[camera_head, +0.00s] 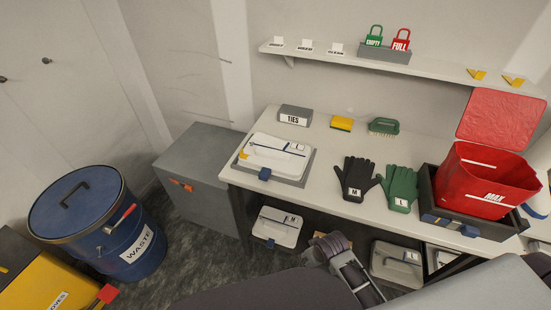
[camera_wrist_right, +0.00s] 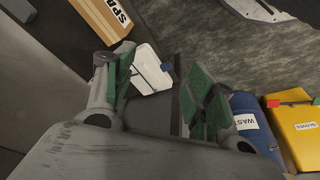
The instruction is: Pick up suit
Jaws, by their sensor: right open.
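A white folded suit (camera_head: 275,153) with a blue stripe lies in a grey tray on the left end of the bench. A second white folded packet (camera_head: 278,226), marked M, lies on the lower level under the bench. Another, marked L (camera_head: 397,263), lies further right there. My right gripper (camera_head: 330,245) is low in front of the bench, between these lower packets and apart from them. In the wrist view, the right gripper (camera_wrist_right: 155,85) is open, with a white packet (camera_wrist_right: 151,68) beyond its fingers. My left gripper is not in view.
A blue waste drum (camera_head: 130,245), a grey cabinet (camera_head: 200,165) and a yellow gloves bin (camera_head: 45,285) stand at left. Black gloves (camera_head: 355,177), green gloves (camera_head: 400,187) and a red MAX bin (camera_head: 475,185) are on the bench. The bench edge overhangs the lower level.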

